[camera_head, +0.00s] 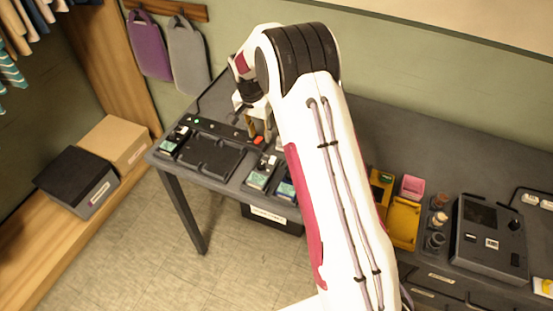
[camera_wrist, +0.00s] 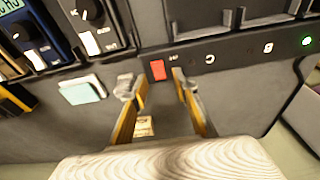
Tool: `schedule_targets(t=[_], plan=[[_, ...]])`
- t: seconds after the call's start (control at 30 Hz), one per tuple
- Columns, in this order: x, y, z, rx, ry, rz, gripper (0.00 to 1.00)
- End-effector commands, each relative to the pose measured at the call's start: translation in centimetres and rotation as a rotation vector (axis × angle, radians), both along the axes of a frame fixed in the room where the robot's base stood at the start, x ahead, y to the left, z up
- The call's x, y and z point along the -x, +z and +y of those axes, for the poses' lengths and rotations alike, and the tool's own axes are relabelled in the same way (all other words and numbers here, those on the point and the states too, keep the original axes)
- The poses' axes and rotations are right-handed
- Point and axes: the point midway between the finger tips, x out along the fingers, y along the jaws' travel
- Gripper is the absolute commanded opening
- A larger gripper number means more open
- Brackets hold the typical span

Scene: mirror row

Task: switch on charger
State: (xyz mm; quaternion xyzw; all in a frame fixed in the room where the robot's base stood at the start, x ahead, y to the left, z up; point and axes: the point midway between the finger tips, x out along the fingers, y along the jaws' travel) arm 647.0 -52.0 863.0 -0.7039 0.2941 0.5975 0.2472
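The charger is a long dark unit with a front strip (camera_wrist: 235,52); it also shows on the table in the head view (camera_head: 213,131). A red rocker switch (camera_wrist: 157,69) sits at one end of the strip, and it also shows in the head view (camera_head: 258,140). A green light (camera_wrist: 307,41) glows at the other end, with small printed symbols between. My gripper (camera_wrist: 154,88) is open and empty, its two yellow-and-grey fingers on either side of the red switch in the picture. Whether they touch the strip I cannot tell. My arm hides part of the table.
Devices with dials (camera_wrist: 91,12) stand beside the charger. A pale teal-topped block (camera_wrist: 82,91) and a small tan item (camera_wrist: 145,126) lie on the grey table.

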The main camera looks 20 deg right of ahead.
Motion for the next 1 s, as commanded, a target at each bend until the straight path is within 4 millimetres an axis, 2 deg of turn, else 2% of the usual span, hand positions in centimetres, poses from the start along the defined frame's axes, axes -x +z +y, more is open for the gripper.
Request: schedule_targets(t=[0.87,1.0], plan=[[0.6,0.1,0.7,0.16,0.005,-0.164,0.29],[0.9,1.9,1.2,0.159,0.004,-0.167,0.29]])
